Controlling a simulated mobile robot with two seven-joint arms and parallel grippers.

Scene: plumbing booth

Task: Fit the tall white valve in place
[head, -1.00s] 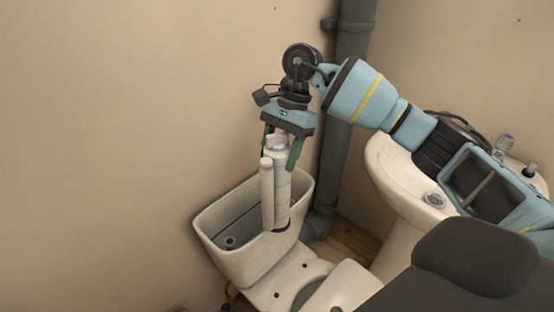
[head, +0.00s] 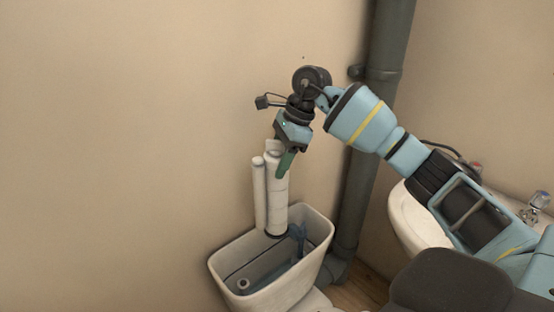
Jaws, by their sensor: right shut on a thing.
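The tall white valve (head: 275,202) is upright in the head view, with a thinner white tube (head: 259,195) along its left side and a dark ring at its foot. My right gripper (head: 284,160) is shut on the valve's upper part from above. The valve's foot shows against the opening of the white cistern (head: 318,262); I cannot tell its exact height over the cistern floor. A small round fitting (head: 243,284) is inside the cistern at the left. A blue part (head: 297,236) shows inside at the right. My left gripper is out of view.
A thick grey pipe (head: 365,165) runs down the corner right of the cistern. A white washbasin (head: 408,220) with taps stands at the right, below my right arm. The wall (head: 120,150) left of the cistern is bare.

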